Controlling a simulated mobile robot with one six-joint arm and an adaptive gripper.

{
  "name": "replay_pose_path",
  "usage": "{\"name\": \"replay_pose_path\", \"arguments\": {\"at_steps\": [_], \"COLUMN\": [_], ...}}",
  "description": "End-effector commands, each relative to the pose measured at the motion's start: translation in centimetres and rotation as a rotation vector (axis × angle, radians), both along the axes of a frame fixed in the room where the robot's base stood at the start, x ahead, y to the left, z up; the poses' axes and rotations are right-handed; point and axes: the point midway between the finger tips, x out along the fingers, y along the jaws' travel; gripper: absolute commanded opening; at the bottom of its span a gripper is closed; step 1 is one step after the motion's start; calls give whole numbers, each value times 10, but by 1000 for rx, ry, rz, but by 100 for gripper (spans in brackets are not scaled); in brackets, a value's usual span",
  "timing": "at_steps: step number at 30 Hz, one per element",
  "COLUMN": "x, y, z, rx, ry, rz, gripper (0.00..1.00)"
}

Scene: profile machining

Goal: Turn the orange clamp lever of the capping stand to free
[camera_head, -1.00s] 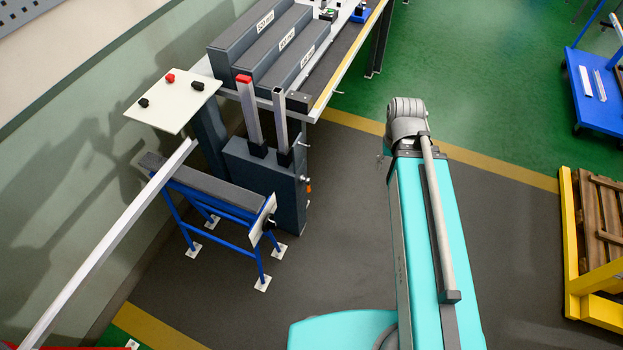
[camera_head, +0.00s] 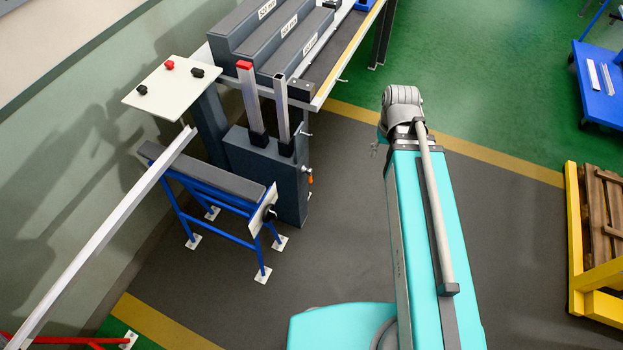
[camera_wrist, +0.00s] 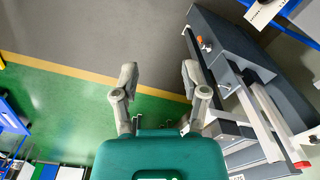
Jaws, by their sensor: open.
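The capping stand (camera_head: 262,178) is a dark grey box with two upright square profiles, one topped in red. Its small orange clamp lever (camera_head: 310,181) sticks out low on the right side of the box. In the wrist view the stand (camera_wrist: 236,42) lies at the upper right, with the orange lever (camera_wrist: 203,43) near its left edge. My gripper (camera_wrist: 159,76) is open and empty, with floor between its fingers. The lever shows beyond the right finger and apart from it. In the head view my arm hides most of the gripper.
A blue-legged support (camera_head: 215,180) stands left of the stand, with a long metal profile (camera_head: 105,235) beside it. A white button panel (camera_head: 172,88) and a bench with grey steps (camera_head: 275,45) are behind. A yellow rack with a pallet (camera_head: 575,240) is at right. Grey floor between is clear.

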Motion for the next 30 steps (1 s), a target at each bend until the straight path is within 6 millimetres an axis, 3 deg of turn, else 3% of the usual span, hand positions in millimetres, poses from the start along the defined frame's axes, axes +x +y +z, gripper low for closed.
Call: {"name": "replay_pose_path", "arguments": {"at_steps": [1, 3, 30], "x": [8, 16, 121], "y": [3, 8, 78], "z": [-18, -31, -201], "rx": [5, 16, 138], "ry": [-4, -10, -135], "rz": [23, 60, 579], "gripper": [57, 57, 57]}}
